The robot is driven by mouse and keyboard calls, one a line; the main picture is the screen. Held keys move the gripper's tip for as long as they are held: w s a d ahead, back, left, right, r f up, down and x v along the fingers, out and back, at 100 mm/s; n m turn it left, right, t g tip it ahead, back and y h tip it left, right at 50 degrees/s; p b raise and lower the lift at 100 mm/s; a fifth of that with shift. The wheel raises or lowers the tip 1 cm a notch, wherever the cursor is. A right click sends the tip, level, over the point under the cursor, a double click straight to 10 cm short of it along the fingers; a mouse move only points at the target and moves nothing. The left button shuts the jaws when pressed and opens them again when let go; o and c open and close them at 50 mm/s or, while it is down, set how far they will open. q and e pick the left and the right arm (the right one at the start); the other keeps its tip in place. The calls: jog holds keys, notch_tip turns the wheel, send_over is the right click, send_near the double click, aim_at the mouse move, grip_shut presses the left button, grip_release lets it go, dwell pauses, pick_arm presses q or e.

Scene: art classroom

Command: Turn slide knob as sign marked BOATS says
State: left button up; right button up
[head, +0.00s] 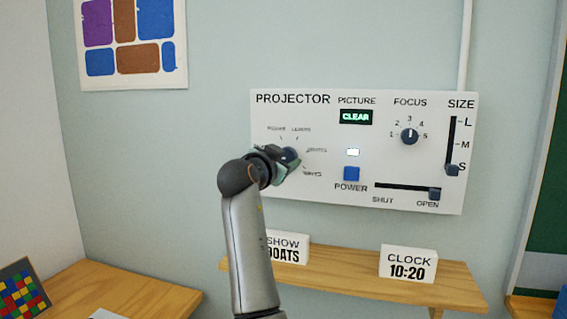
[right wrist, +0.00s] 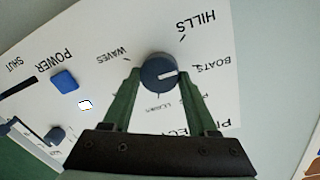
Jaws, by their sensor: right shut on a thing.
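The slide knob (right wrist: 158,70) is a dark round dial with a white pointer line, on the white projector panel (head: 385,185). In the right wrist view, my right gripper (right wrist: 158,88) is shut on the knob, one green finger on each side. The pointer line faces right, roughly toward the BOATS label (right wrist: 211,66). HILLS, WAVES and LEAVES stand around the knob too. In the head view, the knob (head: 291,155) is partly hidden by my gripper (head: 278,158). The SHOW BOATS sign (head: 287,248) stands on the shelf, its left edge behind my right arm. My left gripper is out of view.
The panel also holds a focus knob (head: 409,136), a blue power button (head: 351,173), a SHUT/OPEN slider (head: 434,194) at OPEN and a size slider (head: 452,170) near S. The display reads CLEAR. A clock sign (head: 408,263) stands on the wooden shelf (head: 345,279) below.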

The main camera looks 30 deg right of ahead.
jog(key=shift+m, duration=1.3)
jog(key=shift+b, duration=0.3)
jog(key=o, duration=1.4)
